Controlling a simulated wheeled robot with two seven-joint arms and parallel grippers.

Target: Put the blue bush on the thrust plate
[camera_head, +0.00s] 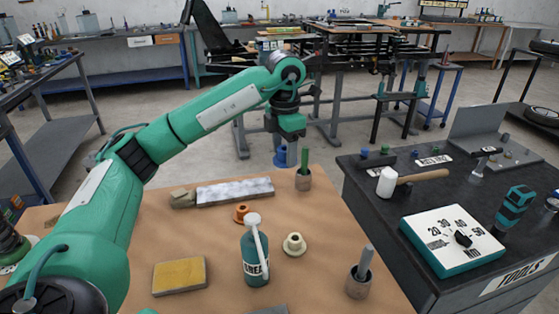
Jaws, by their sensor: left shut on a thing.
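My left gripper (282,144) hangs at the end of the green arm, high above the back of the brown workbench. It is shut on the blue bush (280,158), a small blue piece that shows just below the fingers. The fingers hide its upper part. I cannot tell for sure which thing is the thrust plate; a long grey metal plate (235,190) lies flat on the bench, below and to the left of the blue bush. An orange flanged bush (241,214) and a cream flanged bush (294,244) stand nearer the front. My right gripper is not in view.
A green bottle (256,262) with a white spout stands mid-bench. A yellow sponge-like block (180,276) lies left. Cups with a green stick (304,160) and a grey rod (364,266) stand right. A dark tool table (400,200) adjoins. The bench between is clear.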

